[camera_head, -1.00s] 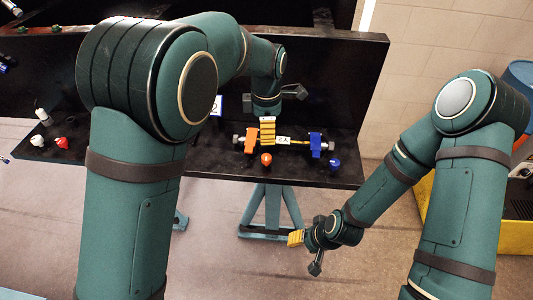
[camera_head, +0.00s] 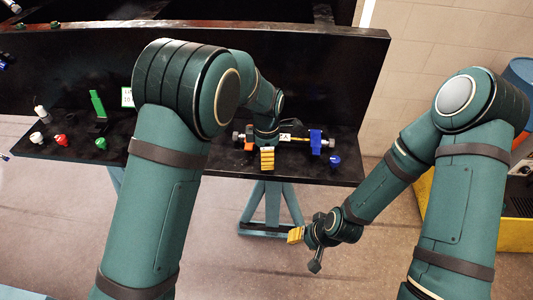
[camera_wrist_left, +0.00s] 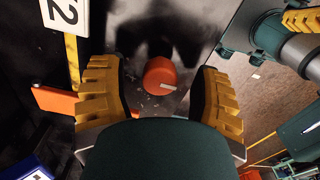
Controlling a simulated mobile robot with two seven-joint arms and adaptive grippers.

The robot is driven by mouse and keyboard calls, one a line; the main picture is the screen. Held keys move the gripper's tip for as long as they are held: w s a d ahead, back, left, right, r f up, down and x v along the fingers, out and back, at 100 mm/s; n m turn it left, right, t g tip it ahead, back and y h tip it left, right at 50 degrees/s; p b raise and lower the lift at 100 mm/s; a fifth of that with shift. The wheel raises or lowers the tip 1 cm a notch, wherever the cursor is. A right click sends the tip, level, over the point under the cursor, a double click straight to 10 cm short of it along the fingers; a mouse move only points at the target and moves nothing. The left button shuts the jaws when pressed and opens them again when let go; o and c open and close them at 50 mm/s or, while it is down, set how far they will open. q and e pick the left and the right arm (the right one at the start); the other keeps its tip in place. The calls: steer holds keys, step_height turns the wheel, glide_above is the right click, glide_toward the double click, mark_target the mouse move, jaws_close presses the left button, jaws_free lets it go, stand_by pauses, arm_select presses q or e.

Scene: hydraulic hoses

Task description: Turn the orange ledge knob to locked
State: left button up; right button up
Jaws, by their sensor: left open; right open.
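In the head view my left gripper (camera_head: 267,158) is at the ledge's front and hides the orange knob. My right gripper (camera_head: 306,240) is open and empty, in front of and below the ledge.
The dark ledge (camera_head: 210,165) also carries a blue knob (camera_head: 336,160) at right, and white (camera_head: 36,138), red (camera_head: 60,140) and green (camera_head: 101,143) knobs at left. A blue lever (camera_head: 316,143) and an orange lever (camera_head: 249,146) stand behind my left gripper.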

arm_select(q)
jaws_close()
steer(key=shift+m, duration=0.3)
steer(key=m, duration=0.3)
steer(key=shift+m, duration=0.4)
steer(key=m, duration=0.3)
steer(key=shift+m+b, duration=0.3)
steer(key=m, duration=0.4)
steer(key=shift+b, duration=0.3)
steer(key=shift+m, duration=2.1)
